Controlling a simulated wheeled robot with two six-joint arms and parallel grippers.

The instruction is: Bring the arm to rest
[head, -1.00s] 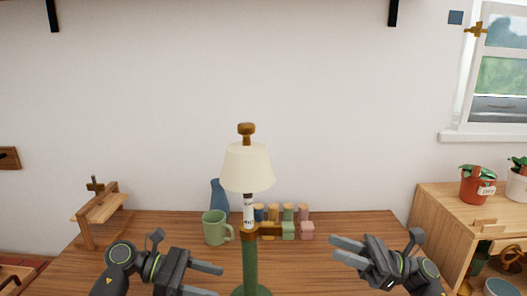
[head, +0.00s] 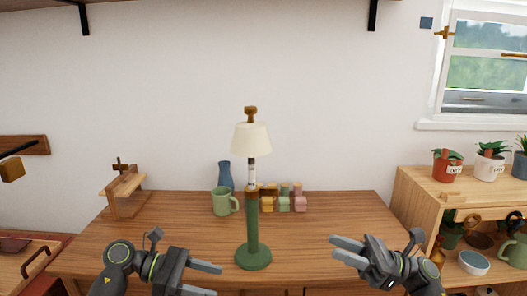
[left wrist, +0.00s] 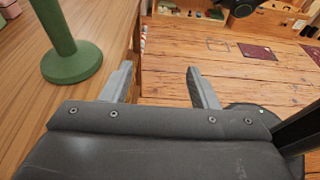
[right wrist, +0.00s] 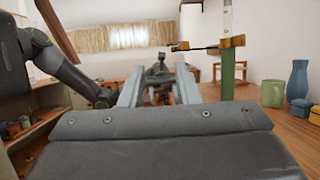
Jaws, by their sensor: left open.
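My left gripper (head: 208,280) is open and empty, in front of the table and left of the lamp. In the left wrist view its two fingers (left wrist: 162,88) stand wide apart over the wooden floor. My right gripper (head: 338,251) is open and empty, right of the lamp. In the right wrist view its fingers (right wrist: 159,88) are apart with nothing held between them. Neither gripper touches the lamp (head: 251,228), which stands upright with a green base and post and a cream shade. The lamp's base also shows in the left wrist view (left wrist: 72,64).
The wooden table (head: 170,235) holds a green mug (head: 220,203), a blue vase (head: 225,175), several small coloured jars (head: 284,204) and a wooden stand (head: 124,190). A shelf with potted plants (head: 448,166) stands at the right. The table's front is largely clear.

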